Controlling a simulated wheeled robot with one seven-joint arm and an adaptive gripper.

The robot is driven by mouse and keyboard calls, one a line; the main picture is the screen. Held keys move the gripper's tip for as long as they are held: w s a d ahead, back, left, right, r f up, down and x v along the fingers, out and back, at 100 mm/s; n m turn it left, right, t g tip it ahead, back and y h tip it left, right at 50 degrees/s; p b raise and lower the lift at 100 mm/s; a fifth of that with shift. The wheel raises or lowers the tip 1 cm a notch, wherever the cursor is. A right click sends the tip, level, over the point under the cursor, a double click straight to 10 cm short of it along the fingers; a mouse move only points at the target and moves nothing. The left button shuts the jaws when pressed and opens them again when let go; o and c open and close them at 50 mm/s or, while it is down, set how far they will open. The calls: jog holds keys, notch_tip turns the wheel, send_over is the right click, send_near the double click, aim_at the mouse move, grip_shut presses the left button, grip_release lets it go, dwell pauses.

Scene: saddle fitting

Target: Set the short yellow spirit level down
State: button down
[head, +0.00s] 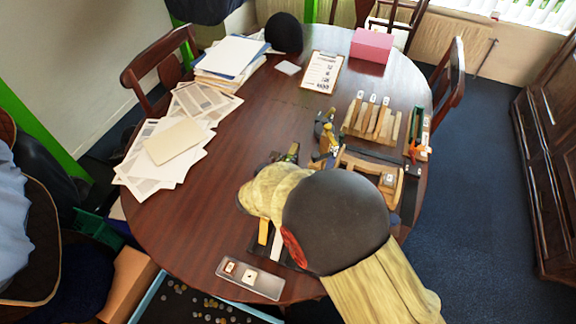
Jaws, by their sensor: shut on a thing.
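My arm's dark round joint and pale yellow sleeves cover the middle of the near table in the head view. My gripper is hidden behind them, so its fingers and hold do not show. A short yellow bar (263,232) shows just below the sleeve, beside a white strip (277,244) and over something dark. I cannot tell whether this bar is the short yellow spirit level, or whether it is held. A small yellow piece (330,149) also shows beyond the dark joint, too small to identify.
A grey tray (233,281) with small labelled pieces lies at the near edge. A wooden rack (355,128) and a wooden holder (352,164) stand at right. Papers (205,98), a clipboard (322,72) and a pink box (372,45) lie farther off. The table's centre-left (235,140) is clear.

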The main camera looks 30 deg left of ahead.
jog(key=shift+f, duration=0.8)
jog(key=shift+f+b, duration=0.15)
jog(key=shift+b, duration=0.2)
jog(key=c, duration=1.7)
grip_release()
jog(key=shift+r+p, duration=0.25)
jog(key=shift+p, duration=0.1)
jog(key=p+v, duration=0.3)
jog(key=v, duration=0.9)
jog(key=shift+d+f+p, duration=0.1)
jog(key=shift+p, duration=0.25)
